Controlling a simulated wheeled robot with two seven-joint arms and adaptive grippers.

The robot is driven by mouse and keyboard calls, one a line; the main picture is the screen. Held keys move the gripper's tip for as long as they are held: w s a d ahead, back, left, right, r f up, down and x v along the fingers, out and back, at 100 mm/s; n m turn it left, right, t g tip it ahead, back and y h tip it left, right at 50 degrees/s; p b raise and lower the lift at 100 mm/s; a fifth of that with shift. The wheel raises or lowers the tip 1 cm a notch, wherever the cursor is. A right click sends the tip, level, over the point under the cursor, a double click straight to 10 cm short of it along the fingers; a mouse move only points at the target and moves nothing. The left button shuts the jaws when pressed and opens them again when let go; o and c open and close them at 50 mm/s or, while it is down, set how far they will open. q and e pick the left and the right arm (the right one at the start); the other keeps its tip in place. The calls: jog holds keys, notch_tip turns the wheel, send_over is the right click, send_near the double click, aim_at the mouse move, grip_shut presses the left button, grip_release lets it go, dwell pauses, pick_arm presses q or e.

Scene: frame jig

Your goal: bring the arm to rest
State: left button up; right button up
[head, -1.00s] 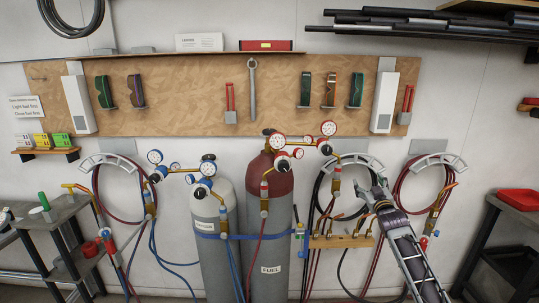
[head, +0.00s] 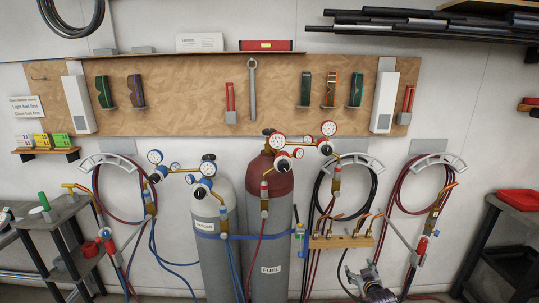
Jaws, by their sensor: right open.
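My right gripper (head: 366,273) shows at the bottom right of centre, low in front of the wall. Its jaws are open and I see nothing between them. The rest of the right arm is below the picture edge. It is below the wooden torch rack (head: 342,241) and right of the maroon-topped fuel cylinder (head: 278,225), apart from the cylinder in the picture. My left gripper is not in view.
A grey cylinder (head: 214,240) stands beside the fuel cylinder, with gauges above both. Hoses hang on wall brackets (head: 438,161) and run down near my right gripper. Dark carts stand at left (head: 62,215) and right (head: 520,217).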

jog(key=s+a+f+g, duration=0.3)
jog(key=s+f+g, duration=0.3)
jog(key=s+f, duration=2.25)
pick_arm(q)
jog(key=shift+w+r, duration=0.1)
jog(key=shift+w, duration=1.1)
pick_arm(e)
jog(key=s+a+f+g, duration=0.1)
jog(key=s+f, duration=0.4)
jog(key=s, duration=0.7)
jog(key=s+a+f+g, duration=0.2)
jog(key=s+f, duration=0.3)
jog(key=s, duration=0.8)
jog(key=s+a+f+g, duration=0.1)
jog(key=s+f+g, duration=0.2)
jog(key=s, duration=0.9)
jog(key=shift+s+a+f+y, duration=0.25)
jog(key=shift+f+y, duration=0.15)
jog(key=shift+f, duration=1.05)
